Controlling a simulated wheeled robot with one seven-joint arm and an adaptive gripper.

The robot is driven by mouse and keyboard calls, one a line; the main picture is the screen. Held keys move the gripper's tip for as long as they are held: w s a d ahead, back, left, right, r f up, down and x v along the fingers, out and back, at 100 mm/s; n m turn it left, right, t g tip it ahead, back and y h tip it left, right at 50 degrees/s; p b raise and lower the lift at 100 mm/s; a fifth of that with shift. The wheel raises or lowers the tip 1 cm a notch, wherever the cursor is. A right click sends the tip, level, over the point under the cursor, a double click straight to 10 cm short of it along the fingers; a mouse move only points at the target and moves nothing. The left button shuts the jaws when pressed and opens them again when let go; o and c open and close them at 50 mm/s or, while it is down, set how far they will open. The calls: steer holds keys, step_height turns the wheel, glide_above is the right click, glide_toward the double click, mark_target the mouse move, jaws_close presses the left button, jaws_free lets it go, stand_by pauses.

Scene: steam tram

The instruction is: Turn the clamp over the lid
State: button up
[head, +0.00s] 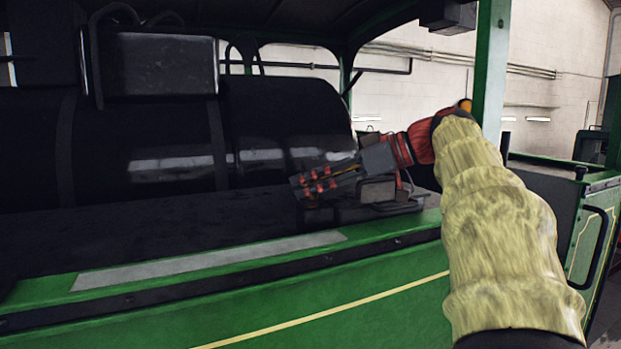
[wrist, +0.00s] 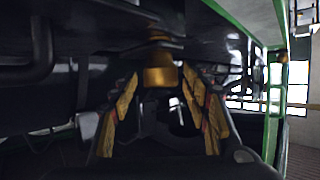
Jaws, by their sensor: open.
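My gripper (head: 312,186) is low over the dark top of the green side tank in the head view, reaching in from the right with its fingers pointing left. In the wrist view its yellow-padded fingers (wrist: 160,108) are spread apart. A brass, knob-like piece (wrist: 159,76) shows between and just beyond them, under a dark flat part. It may belong to the clamp; I cannot tell whether a pad touches it. The lid and clamp cannot be made out clearly in the head view, where my gripper covers that area.
A dark curved handle (head: 402,208) stands on the tank top close below my gripper. The black boiler (head: 285,115) lies behind it. A green cab post (head: 491,70) rises close behind my arm. The tank top (head: 150,232) left of my gripper is clear.

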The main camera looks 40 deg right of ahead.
steer(key=shift+w+a+f, duration=0.1)
steer(key=shift+w+a, duration=0.1)
steer(key=shift+w, duration=0.05)
steer(key=shift+s, duration=0.1)
steer(key=shift+c, duration=1.3)
steer(key=c, duration=0.9)
